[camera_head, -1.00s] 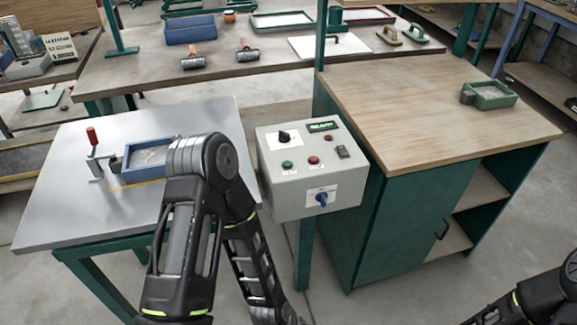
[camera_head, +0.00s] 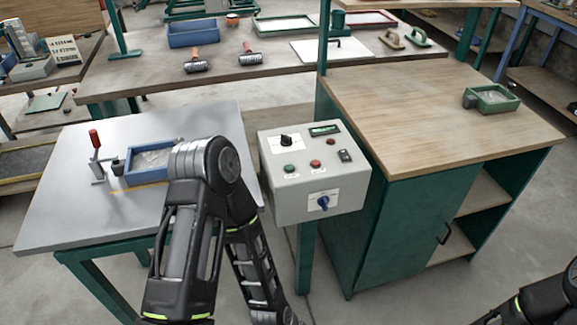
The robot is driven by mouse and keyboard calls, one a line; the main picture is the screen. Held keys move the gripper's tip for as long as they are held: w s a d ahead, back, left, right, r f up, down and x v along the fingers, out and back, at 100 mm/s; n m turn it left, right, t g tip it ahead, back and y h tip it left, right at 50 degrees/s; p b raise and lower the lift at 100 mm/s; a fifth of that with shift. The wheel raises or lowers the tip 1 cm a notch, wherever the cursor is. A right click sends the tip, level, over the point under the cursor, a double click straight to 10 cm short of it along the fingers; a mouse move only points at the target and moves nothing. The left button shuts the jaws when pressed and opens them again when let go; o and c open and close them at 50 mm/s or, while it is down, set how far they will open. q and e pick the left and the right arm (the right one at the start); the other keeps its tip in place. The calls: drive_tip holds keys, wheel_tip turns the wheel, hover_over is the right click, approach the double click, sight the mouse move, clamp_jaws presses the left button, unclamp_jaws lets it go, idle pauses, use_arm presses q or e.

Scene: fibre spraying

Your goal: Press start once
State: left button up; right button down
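The grey control box (camera_head: 318,188) stands in the middle of the head view, between the metal table and the wooden-topped cabinet. Its sloped top carries a green button (camera_head: 290,169), a red button (camera_head: 315,164), a black knob (camera_head: 286,140), a small red lamp (camera_head: 331,142), a black switch (camera_head: 345,156) and a small display (camera_head: 324,130). My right arm shows only at the lower right corner. Neither gripper is visible.
The metal table (camera_head: 75,205) at left holds a blue tray (camera_head: 135,178) and a red-handled clamp (camera_head: 95,145). The cabinet's wooden top (camera_head: 420,115) has a green tray (camera_head: 492,100) at its far right. The space above the box's buttons is clear.

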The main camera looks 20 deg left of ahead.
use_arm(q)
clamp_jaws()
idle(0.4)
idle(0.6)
